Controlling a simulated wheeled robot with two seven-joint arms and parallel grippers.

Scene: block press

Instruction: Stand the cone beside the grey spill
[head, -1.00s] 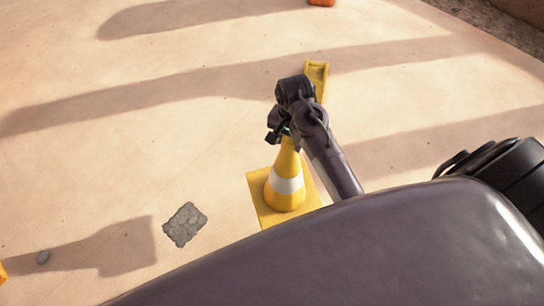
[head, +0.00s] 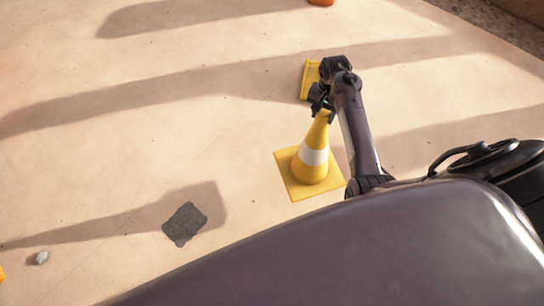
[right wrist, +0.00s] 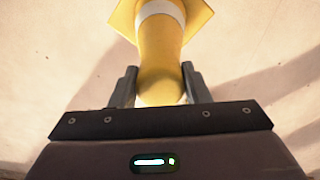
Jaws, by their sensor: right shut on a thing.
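The yellow cone (head: 318,172) with a white band and square base is upright in the head view, right of the grey spill. My right gripper (head: 321,108) is shut on the cone's tip. In the right wrist view the cone (right wrist: 160,55) runs away from between the two fingers (right wrist: 158,88). The grey spill (head: 184,224) is a dark, rough-edged patch on the floor at lower left, apart from the cone. I cannot tell whether the cone's base touches the floor. My left gripper is not in view.
A yellow object (head: 309,80) lies behind my right gripper. A small pale stone (head: 42,257) lies left of the spill. An orange thing (head: 320,2) is at the top edge. The floor between spill and cone is clear.

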